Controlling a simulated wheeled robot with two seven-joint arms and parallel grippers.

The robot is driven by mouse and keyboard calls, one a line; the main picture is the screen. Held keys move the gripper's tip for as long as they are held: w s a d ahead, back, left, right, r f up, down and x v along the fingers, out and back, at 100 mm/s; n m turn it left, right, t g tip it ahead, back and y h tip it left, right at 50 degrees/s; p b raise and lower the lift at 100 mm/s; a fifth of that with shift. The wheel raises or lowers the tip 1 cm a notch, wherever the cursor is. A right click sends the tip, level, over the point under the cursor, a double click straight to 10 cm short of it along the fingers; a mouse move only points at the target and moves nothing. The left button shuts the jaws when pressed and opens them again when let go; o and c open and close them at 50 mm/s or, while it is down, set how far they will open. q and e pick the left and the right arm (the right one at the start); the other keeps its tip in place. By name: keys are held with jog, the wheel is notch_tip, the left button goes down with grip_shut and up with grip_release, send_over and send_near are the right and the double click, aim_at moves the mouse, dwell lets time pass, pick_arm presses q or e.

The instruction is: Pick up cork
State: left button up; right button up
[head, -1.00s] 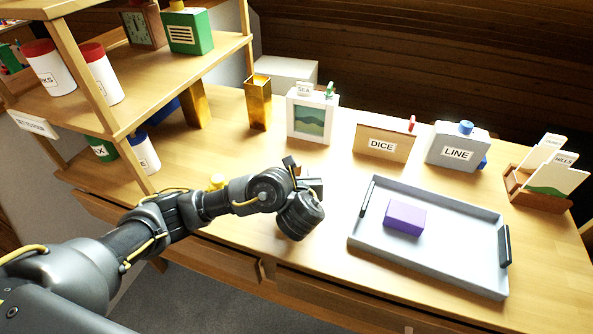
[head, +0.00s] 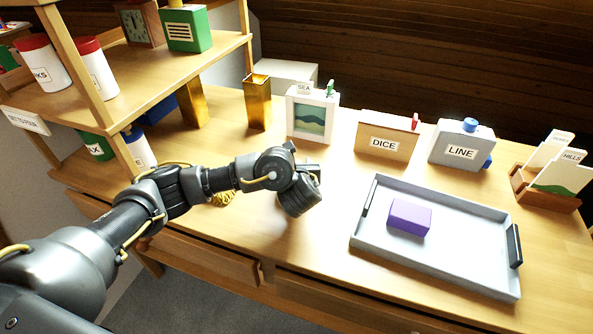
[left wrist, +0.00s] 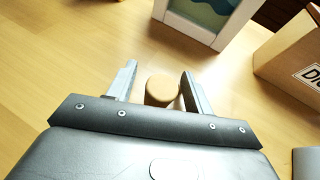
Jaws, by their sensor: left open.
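The cork (left wrist: 161,90) is a short tan cylinder on the wooden desk. In the left wrist view it lies between the two fingers of my left gripper (left wrist: 158,88), with a gap on its left side and the right finger very close to it. My left gripper is open; I cannot tell whether the right finger touches the cork. In the head view the left gripper (head: 312,170) is low over the desk in front of the picture frame, mostly hidden behind its own wrist, and the cork is hidden there. My right gripper is not in view.
A white picture frame (head: 312,113) stands just behind the gripper. The DICE box (head: 386,136) and LINE box (head: 461,146) stand to its right. A grey tray (head: 470,240) holding a purple block (head: 409,217) lies at the right. A brass vase (head: 257,103) stands behind left.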

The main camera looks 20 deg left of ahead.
pick_arm(q)
jog(key=c, duration=1)
jog(key=shift+c, duration=0.2)
